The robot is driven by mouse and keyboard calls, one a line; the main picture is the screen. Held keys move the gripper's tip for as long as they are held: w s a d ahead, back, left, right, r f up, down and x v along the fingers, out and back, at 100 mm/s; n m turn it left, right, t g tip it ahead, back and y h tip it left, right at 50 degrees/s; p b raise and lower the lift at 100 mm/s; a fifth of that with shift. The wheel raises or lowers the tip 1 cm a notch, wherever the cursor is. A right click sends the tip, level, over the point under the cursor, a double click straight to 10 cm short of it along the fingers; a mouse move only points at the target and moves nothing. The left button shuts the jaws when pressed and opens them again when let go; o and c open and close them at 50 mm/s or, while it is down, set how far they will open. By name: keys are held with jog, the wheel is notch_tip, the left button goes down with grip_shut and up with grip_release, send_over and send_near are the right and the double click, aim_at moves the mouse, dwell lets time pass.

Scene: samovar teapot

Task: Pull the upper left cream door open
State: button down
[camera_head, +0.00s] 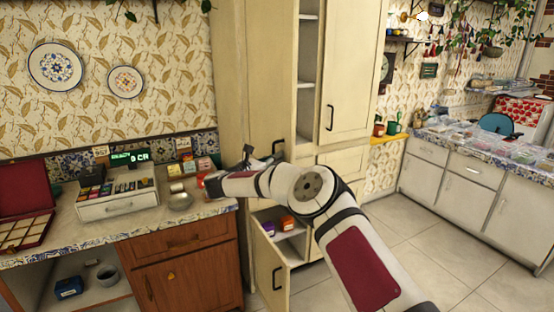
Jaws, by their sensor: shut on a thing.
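The upper left cream door (268,65) of the tall cabinet stands partly open, swung out to the left, with shelves showing in the gap at its right. Its dark handle (279,147) is near the door's lower right edge. My gripper (262,157) is at the handle's lower end and is shut, apparently on the handle. My own wrist and arm hide part of the fingers and the cabinet's middle, so the exact grip is hard to see.
The upper right cream door (347,75) is closed. A lower left cream door (269,265) stands open below my arm, showing small boxes (287,223) on a shelf. A counter (128,223) with a wooden cabinet (185,275) is close at the left. Tiled floor (410,230) is clear at the right.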

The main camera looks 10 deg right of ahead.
jog(key=c, duration=1.7)
grip_release()
jog(key=shift+s+a, duration=0.1)
jog(key=v, duration=1.2)
